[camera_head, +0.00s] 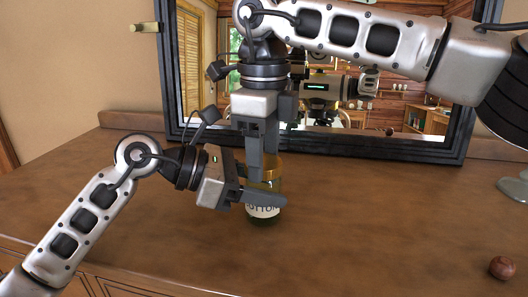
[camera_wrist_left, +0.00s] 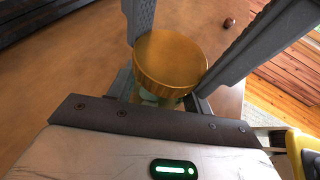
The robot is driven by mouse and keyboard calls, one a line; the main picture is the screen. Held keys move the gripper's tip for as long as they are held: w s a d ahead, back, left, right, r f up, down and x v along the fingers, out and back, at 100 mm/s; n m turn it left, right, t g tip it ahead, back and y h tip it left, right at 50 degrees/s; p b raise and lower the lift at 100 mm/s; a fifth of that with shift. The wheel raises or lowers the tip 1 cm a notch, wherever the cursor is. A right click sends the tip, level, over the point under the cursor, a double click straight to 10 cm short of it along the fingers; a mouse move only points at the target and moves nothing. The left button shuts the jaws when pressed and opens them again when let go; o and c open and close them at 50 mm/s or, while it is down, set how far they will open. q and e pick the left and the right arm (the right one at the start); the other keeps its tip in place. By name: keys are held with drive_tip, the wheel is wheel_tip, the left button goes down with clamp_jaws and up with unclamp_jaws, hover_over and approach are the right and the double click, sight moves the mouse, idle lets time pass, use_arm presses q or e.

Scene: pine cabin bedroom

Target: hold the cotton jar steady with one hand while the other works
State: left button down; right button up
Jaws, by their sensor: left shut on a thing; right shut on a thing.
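The cotton jar (camera_head: 264,218) stands upright on the wooden top, glass with a pale, partly covered label and a gold lid (camera_head: 270,161). My left gripper (camera_head: 266,196) comes in from the left and is shut on the jar's body; one finger crosses in front of the label. My right gripper (camera_head: 261,172) points down from above, its fingers at the lid. In the left wrist view, the lid (camera_wrist_left: 170,62) sits between the right gripper's two grey fingers, which appear to grip its sides. The jar's body is mostly hidden there beneath the lid.
A dark-framed mirror (camera_head: 460,130) stands behind the jar and reflects the room. A small brown ball (camera_head: 502,267) lies at the front right. The wooden top (camera_head: 390,220) is clear between jar and ball.

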drive_tip(key=o, duration=1.2)
drive_tip(key=shift+c, duration=0.2)
wheel_tip(320, 180, up, 12)
use_arm(q)
drive_tip(key=c, duration=0.6)
unclamp_jaws()
drive_tip(key=shift+o, duration=0.2)
drive_tip(key=b+v, duration=0.1)
drive_tip(key=v, duration=1.5)
drive_tip(key=shift+b, duration=0.3)
use_arm(e)
drive_tip(key=shift+f, duration=0.75)
